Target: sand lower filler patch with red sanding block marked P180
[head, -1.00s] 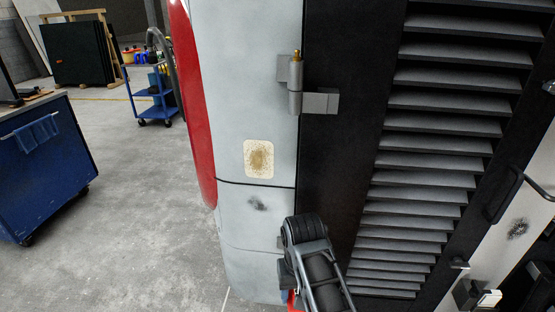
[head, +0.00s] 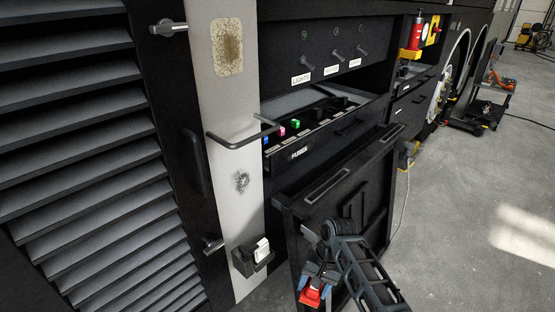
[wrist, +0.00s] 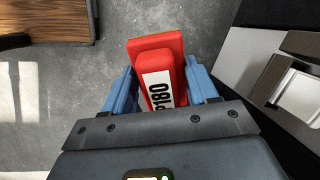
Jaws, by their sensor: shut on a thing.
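The red sanding block (head: 311,296) is in my gripper (head: 312,280), low in front of the black cabinet door. In the wrist view the red block (wrist: 155,47) sits between the blue fingers, with its P180 label showing. A beige filler patch (head: 227,47) with a brown speckled middle is high on the pale upright panel, well above and left of my gripper. A dark grey scuff (head: 241,182) is lower on the same panel; I cannot tell whether it is filler. The block touches neither mark.
A black holder with a white block (head: 262,250) juts from the panel's foot. A bar handle (head: 240,138) sticks out between the two marks. An open fuse drawer (head: 315,135) and a black door (head: 335,190) stand right of the panel. Floor at right is mostly clear.

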